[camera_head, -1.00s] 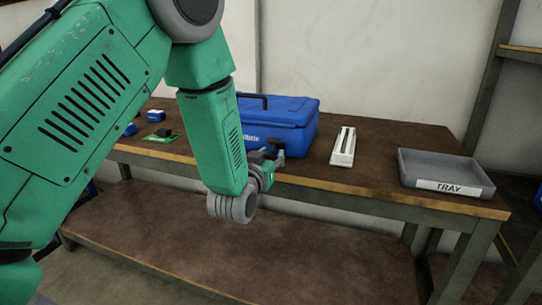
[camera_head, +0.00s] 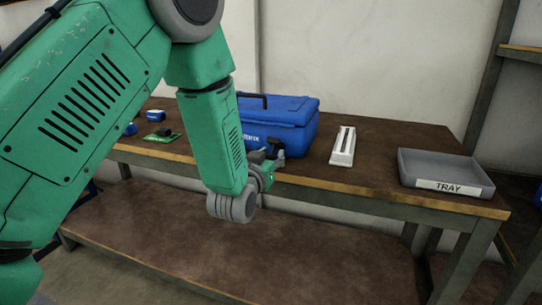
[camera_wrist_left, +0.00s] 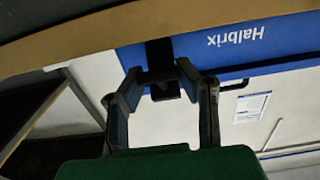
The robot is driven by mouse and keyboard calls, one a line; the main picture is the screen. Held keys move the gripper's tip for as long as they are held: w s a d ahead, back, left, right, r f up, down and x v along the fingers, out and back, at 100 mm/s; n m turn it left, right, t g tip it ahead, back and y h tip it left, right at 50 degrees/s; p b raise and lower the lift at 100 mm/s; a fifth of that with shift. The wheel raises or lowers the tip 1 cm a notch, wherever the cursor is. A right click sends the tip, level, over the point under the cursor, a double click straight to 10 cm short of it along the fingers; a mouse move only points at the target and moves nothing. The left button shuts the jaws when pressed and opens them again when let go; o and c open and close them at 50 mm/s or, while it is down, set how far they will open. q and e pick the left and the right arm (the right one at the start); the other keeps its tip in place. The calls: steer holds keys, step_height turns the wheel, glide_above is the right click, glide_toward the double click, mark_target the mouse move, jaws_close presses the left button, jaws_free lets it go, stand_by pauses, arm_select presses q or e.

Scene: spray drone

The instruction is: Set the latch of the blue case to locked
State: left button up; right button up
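The blue case (camera_head: 292,124) stands on the brown workbench near its front edge, with a black handle (camera_head: 252,99) on top. Its front, lettered "Halbrix", shows upside down in the left wrist view (camera_wrist_left: 280,40). A black latch (camera_wrist_left: 161,58) on that front is partly hidden by my fingers; I cannot tell its setting. My left gripper (camera_head: 272,150) is at the case's front. In the left wrist view its two dark fingers (camera_wrist_left: 161,76) are apart, with the latch between their tips; contact is unclear. My right gripper is out of view.
A white holder (camera_head: 343,147) stands right of the case. A grey tray (camera_head: 446,184) labelled "TRAY" is at the bench's right end. Small blue items (camera_head: 155,116) and a green board (camera_head: 162,136) lie left. Bare bench top (camera_head: 375,150) shows between the holder and the tray.

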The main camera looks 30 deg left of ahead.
arm_select(q)
steer(key=o, duration=0.4)
steer(key=shift+f, duration=0.25)
steer(key=shift+r, duration=0.1)
steer(key=shift+s, duration=0.1)
steer(key=v, duration=1.1)
steer(key=shift+s+d, duration=0.15)
steer(key=shift+s, duration=0.2)
